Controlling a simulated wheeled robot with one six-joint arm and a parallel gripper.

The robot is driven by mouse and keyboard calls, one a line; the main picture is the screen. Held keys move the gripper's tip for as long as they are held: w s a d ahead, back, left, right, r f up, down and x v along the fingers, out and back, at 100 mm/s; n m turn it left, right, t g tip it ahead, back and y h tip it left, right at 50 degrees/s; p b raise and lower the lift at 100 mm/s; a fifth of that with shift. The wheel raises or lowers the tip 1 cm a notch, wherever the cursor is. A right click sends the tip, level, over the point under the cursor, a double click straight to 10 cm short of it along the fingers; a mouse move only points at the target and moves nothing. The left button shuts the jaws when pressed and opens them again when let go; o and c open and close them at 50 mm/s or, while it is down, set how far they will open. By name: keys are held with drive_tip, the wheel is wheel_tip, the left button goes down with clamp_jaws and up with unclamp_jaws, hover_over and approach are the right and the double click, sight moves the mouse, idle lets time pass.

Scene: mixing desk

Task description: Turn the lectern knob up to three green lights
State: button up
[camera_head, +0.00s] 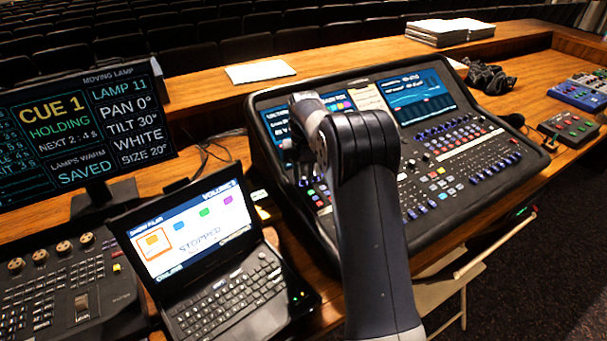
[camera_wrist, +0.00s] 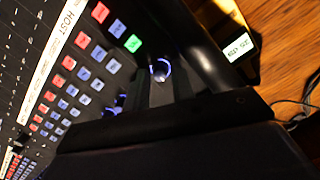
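The mixing desk (camera_head: 478,200) stands in the middle of the head view, with rows of buttons, knobs and two screens. In the wrist view a dark knob (camera_wrist: 160,69) with a blue-lit ring sits near the desk's edge. I cannot read a lectern label on it. My gripper (camera_wrist: 162,85) points down at this knob; its two dark fingers stand apart, one on each side of the line to the knob. Whether they touch it is unclear. A green-lit button (camera_wrist: 133,43) is beside the knob. In the head view my arm hides the fingertips.
A laptop (camera_head: 225,290) reading STOPPED stands left of the desk, and a monitor (camera_head: 85,125) behind it. A label strip reading HOST (camera_wrist: 72,15) crosses the button rows. Papers (camera_head: 260,71) lie on the wooden ledge. Small coloured boxes (camera_head: 570,128) stand at the right.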

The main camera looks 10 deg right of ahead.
drive_tip(key=shift+f, duration=0.1)
clamp_jaws()
idle(0.4)
drive_tip(key=shift+m+p, duration=0.7)
drive_tip(key=shift+m, duration=0.3)
drive_tip(key=shift+m+p, duration=0.6)
drive_tip(key=shift+m, duration=1.2)
drive_tip(key=shift+y, duration=0.3)
unclamp_jaws()
